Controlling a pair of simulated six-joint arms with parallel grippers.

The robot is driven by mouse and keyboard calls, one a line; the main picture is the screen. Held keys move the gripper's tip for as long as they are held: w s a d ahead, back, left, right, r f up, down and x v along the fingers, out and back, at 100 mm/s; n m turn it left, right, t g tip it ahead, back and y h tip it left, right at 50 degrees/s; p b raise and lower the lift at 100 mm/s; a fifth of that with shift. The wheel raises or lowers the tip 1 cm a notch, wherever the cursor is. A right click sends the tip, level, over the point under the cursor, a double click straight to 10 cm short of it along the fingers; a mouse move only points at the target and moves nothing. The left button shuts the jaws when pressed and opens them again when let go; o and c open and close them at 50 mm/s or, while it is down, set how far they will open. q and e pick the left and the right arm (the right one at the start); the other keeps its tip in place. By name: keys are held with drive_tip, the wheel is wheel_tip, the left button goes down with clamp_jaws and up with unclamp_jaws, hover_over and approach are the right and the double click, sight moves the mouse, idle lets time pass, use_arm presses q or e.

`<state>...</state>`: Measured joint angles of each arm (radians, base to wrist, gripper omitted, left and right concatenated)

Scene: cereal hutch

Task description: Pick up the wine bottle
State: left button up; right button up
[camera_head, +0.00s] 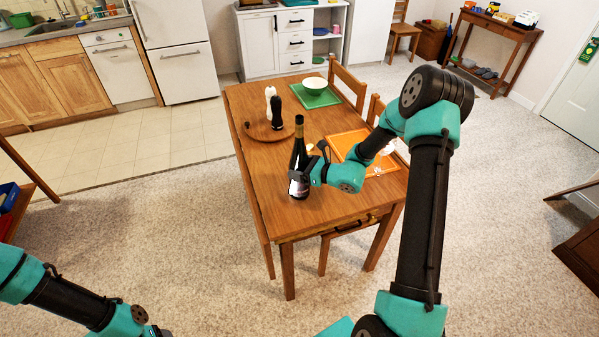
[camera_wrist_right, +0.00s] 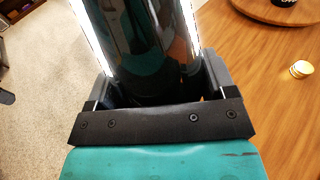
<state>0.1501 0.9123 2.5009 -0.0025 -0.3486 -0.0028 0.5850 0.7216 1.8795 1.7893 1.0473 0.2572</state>
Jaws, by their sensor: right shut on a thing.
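The wine bottle (camera_head: 299,160) is dark green with a pale label and a dark neck. It stands upright at the near left part of the wooden table (camera_head: 262,187) in the head view. My right gripper (camera_head: 300,175) is shut on the bottle's body from the right. In the right wrist view the bottle (camera_wrist_right: 140,45) fills the space between the fingers of the gripper (camera_wrist_right: 150,90). I cannot tell whether the bottle's base touches the table. My left arm shows at the lower left of the head view, away from the table; its fingers are not in view.
A round wooden tray (camera_head: 257,131) with a white mill (camera_head: 269,103) and a black mill (camera_head: 277,117) stands behind the bottle. An orange placemat (camera_head: 345,141) lies right of it, partly behind my right arm. A green placemat (camera_head: 326,98) with a bowl (camera_head: 314,87) is farther back.

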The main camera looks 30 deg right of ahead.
sight(307, 162)
drive_tip(key=shift+c, duration=1.1)
drive_tip(key=shift+r, duration=1.75)
drive_tip(key=shift+s+a+r, duration=0.1)
drive_tip(key=shift+s+a, duration=0.1)
drive_tip(key=shift+s, duration=0.05)
drive_tip(key=s+a+r, duration=0.1)
drive_tip(key=s+a, duration=0.6)
drive_tip(key=s, duration=0.6)
drive_tip(key=shift+a+r, duration=0.2)
drive_tip(key=shift+a, duration=0.2)
drive_tip(key=shift+s, duration=0.1)
